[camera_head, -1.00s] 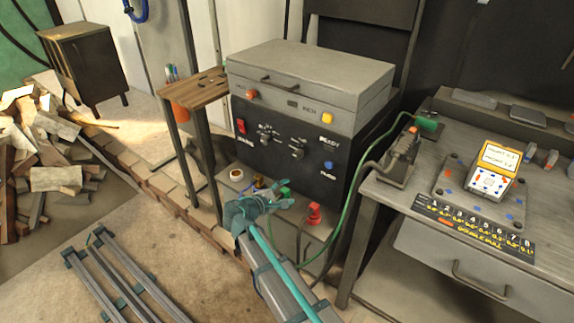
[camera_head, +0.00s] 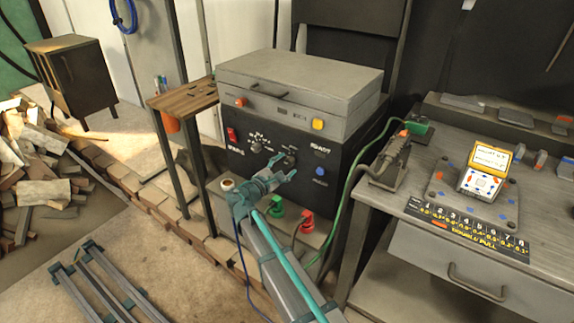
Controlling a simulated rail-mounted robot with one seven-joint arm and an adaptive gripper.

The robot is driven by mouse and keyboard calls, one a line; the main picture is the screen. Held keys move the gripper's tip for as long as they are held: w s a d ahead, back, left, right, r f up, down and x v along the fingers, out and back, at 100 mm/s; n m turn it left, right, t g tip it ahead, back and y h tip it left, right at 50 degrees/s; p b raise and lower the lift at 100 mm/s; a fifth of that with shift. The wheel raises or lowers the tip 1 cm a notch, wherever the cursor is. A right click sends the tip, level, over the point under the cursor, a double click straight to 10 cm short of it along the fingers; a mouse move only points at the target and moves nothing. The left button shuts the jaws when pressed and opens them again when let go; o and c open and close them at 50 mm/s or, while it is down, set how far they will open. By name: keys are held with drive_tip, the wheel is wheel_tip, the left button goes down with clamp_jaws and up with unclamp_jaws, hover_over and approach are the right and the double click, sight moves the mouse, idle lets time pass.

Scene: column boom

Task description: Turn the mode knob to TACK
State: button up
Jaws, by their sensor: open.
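The dark front panel (camera_head: 335,185) of the welder carries two knobs. The left knob (camera_head: 257,147) has a ring of small marks around it and is uncovered. The right knob (camera_head: 289,160) is partly hidden by my gripper. The lettering is too small to read, so I cannot tell which is the mode knob or where either points. My gripper (camera_head: 286,165) is open, with its teal fingers spread in front of the right knob. One fingertip is at its upper left and the other below it; I cannot tell whether they touch it.
A red switch (camera_head: 231,134) and a blue button (camera_head: 320,171) flank the knobs. Below are a green connector (camera_head: 277,206), a red connector (camera_head: 307,221) and a small cup (camera_head: 227,184). A green cable (camera_head: 346,205) runs down the right side. A workbench (camera_head: 405,232) stands at right.

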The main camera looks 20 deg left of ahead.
drive_tip(key=shift+x, duration=0.8)
drive_tip(key=shift+c, duration=0.2)
clamp_jaws()
